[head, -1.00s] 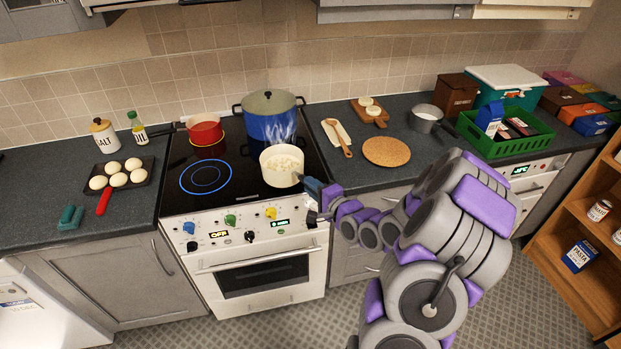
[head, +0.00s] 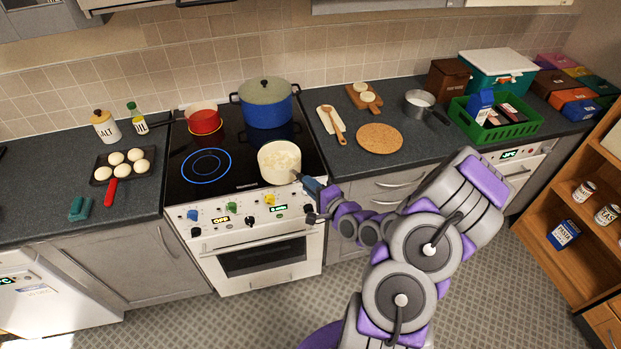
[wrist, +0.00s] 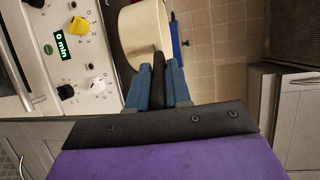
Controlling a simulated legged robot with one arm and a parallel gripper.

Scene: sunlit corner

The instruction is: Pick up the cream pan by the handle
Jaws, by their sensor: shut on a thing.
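The cream pan (head: 279,163) is at the front right of the black glass cooktop (head: 232,172), with pale contents inside. Its dark handle points toward the front right, past the hob's edge. My gripper (head: 312,187) is shut on that handle. In the wrist view the blue fingers of my gripper (wrist: 158,90) lie on both sides of the dark handle (wrist: 158,68), and the cream pan (wrist: 143,32) is just beyond them. I cannot tell whether the pan's base touches the glass.
A red pan (head: 204,120) and a lidded blue pot (head: 266,103) stand behind on the hob. Right of it lie a wooden spoon (head: 334,125) on a rest and a round cork mat (head: 380,138). The mat's top is bare.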

